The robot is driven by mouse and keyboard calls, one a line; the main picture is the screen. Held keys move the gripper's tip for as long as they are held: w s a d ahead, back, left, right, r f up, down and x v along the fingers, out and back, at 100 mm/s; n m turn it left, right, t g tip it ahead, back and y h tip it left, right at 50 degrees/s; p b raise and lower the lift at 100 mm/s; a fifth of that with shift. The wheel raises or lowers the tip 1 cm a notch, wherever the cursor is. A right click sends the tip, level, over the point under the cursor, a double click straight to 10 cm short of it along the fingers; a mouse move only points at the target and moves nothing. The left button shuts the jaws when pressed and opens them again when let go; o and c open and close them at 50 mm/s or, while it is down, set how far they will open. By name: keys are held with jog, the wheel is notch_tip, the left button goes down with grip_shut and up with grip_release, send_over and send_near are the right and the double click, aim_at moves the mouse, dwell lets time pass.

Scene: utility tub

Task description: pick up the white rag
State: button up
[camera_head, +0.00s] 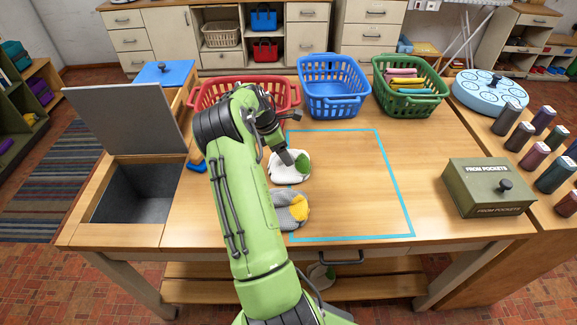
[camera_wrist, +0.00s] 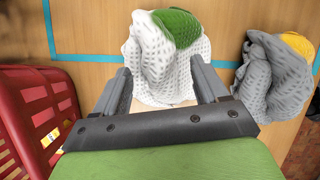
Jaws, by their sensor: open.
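The white rag (camera_head: 283,174) is a crumpled textured cloth with a green part, lying on the wooden table at the left edge of the blue outlined area. In the wrist view the white rag (camera_wrist: 148,55) lies ahead of my gripper (camera_wrist: 159,72), its near part between the two fingers. The fingers are apart, with nothing gripped. In the head view my gripper (camera_head: 287,156) is just over the rag, partly hidden by my arm. Whether the fingers touch the cloth cannot be told.
A grey rag (camera_head: 287,213) with a yellow part lies close by, nearer the front edge. Red (camera_head: 284,91), blue (camera_head: 334,90) and green (camera_head: 409,92) baskets stand behind. An open bin (camera_head: 140,192) is at left, a green box (camera_head: 487,188) at right. The outlined area's middle is clear.

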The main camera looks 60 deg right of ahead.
jog(key=shift+s+d+f, duration=0.2)
jog(key=shift+f, duration=0.35)
jog(key=shift+r, duration=0.1)
grip_shut()
